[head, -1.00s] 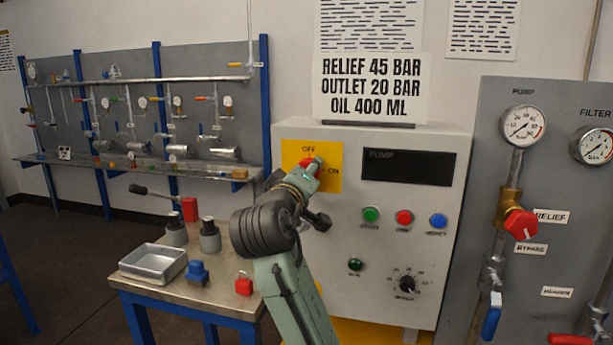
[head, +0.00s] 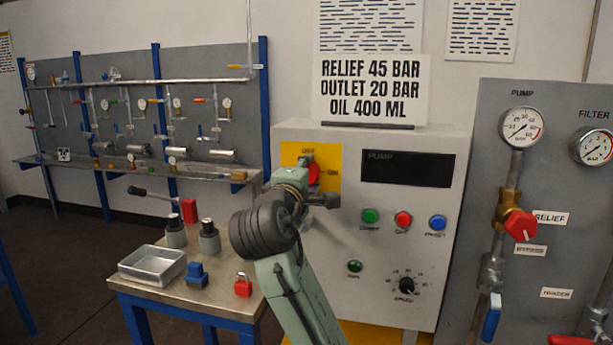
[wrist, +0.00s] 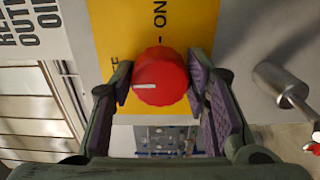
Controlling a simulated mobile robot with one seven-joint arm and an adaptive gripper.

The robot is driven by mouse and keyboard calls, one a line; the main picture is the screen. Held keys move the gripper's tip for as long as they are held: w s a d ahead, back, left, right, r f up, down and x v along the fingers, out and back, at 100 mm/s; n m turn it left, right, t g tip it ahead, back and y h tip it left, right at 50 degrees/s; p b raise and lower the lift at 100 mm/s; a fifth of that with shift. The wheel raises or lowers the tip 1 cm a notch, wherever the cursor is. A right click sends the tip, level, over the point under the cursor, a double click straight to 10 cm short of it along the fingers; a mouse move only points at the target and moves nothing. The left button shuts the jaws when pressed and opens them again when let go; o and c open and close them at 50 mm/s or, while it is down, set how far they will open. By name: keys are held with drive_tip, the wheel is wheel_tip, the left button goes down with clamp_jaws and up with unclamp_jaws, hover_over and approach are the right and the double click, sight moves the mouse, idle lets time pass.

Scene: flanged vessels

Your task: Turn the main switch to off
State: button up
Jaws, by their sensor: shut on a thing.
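The main switch is a round red knob (wrist: 160,80) on a yellow plate (wrist: 112,28) on the front of the pump cabinet. In the wrist view its white mark points left, toward the partly hidden OFF label, and away from ON at the top. My gripper (wrist: 160,92) is shut on the knob, one finger pad on each side. In the head view the red knob (head: 314,173) shows past my gripper, below OFF and left of ON.
The grey cabinet (head: 330,275) has green, red and blue buttons and a black dial (head: 406,285) below the display. A valve panel (head: 560,260) is at the right.

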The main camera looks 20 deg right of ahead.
idle(0.5)
drive_tip(key=o, duration=1.2)
drive_tip(key=shift+c, duration=0.2)
drive_tip(key=v, duration=1.2)
